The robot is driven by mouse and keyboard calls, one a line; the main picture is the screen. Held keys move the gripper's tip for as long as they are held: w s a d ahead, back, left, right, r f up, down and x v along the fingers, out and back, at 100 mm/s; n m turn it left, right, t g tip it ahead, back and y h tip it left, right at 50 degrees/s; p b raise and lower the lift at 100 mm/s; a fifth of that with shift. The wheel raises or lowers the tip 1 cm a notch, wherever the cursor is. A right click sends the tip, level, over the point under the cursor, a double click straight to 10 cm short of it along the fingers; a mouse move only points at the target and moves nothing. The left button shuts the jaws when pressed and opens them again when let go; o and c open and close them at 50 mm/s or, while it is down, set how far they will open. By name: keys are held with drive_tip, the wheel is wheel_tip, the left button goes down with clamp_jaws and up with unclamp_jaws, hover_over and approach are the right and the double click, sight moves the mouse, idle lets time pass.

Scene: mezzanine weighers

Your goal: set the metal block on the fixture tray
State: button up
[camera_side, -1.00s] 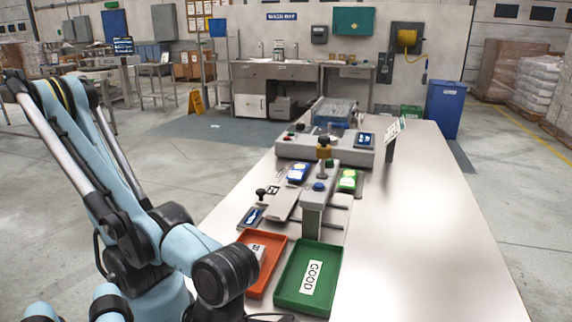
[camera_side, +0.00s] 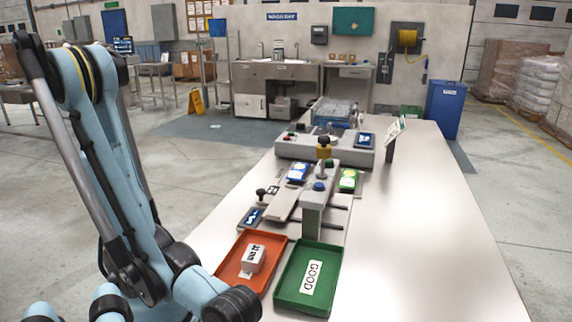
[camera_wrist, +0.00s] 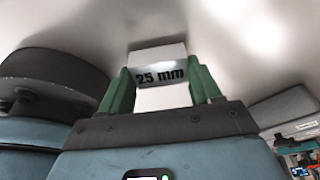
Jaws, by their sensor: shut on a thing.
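In the wrist view my gripper (camera_wrist: 162,84) has its green fingers on either side of a pale grey metal block (camera_wrist: 160,72) marked "25 mm". It is shut on that block. Neither the fingers nor the held block can be made out in the side view, where my arm's lower end runs to the bottom edge. Which part is the fixture tray is not labelled in view. A flat grey plate (camera_side: 284,205) sits on the bench fixture with the upright green-grey post (camera_side: 312,218), beyond my arm's end.
An orange tray (camera_side: 228,272) with a pale, dark-lettered piece (camera_side: 253,259) stands left of a green tray (camera_side: 284,296) labelled "GOOD". A grey weighing unit (camera_side: 345,150) and a small sign (camera_side: 397,130) stand farther back. The bench's right side (camera_side: 430,230) is clear.

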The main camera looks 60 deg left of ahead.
drive_tip(key=shift+f, duration=0.3)
drive_tip(key=shift+f, duration=0.15)
drive_tip(key=o, duration=1.3)
drive_tip(key=shift+c, duration=0.2)
